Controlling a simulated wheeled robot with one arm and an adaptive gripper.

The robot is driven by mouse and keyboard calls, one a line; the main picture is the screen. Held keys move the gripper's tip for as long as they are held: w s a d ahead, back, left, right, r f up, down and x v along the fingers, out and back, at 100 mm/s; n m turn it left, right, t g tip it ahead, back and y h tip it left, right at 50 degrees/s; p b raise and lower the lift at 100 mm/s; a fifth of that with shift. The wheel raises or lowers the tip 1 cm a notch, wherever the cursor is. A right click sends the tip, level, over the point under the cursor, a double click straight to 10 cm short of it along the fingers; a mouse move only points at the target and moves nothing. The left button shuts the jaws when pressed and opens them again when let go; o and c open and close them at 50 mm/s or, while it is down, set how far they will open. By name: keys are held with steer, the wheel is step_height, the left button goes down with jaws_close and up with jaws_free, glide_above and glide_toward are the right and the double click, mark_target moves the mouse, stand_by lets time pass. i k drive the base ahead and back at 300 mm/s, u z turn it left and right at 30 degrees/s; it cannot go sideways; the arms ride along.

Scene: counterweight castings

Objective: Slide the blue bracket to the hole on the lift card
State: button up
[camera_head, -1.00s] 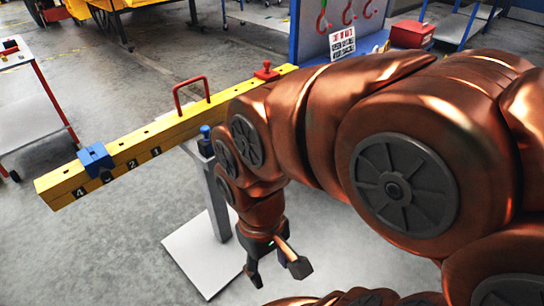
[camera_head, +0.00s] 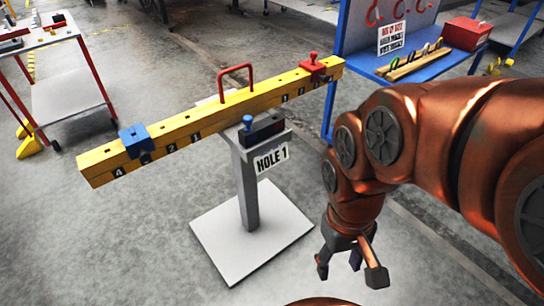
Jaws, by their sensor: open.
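The blue bracket (camera_head: 134,139) sits on the left part of the yellow beam (camera_head: 211,117), between the marks 4 and 2. A dark knob on its front face hides the mark there. The beam rests across a grey stand (camera_head: 249,195) and appears tilted, left end lower in the picture. The lift card (camera_head: 271,158) hangs on the stand and reads "HOLE 1". The mark 1 on the left arm lies to the right of the bracket. My gripper (camera_head: 346,268) is open and empty, pointing down, right of the stand and apart from the beam and bracket.
A red bracket (camera_head: 313,66) sits on the beam's right part, and a red handle (camera_head: 236,78) rises mid-beam. A blue-topped knob (camera_head: 248,122) stands at the pivot. A blue bench (camera_head: 425,62) with a red box is at back right. The floor left of the stand is clear.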

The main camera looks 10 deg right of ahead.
mark_target(138, 143)
steer(key=u, duration=0.6)
steer(key=k, duration=0.3)
steer(key=u, duration=1.4)
steer(key=i, duration=0.5)
steer(key=u, duration=0.05)
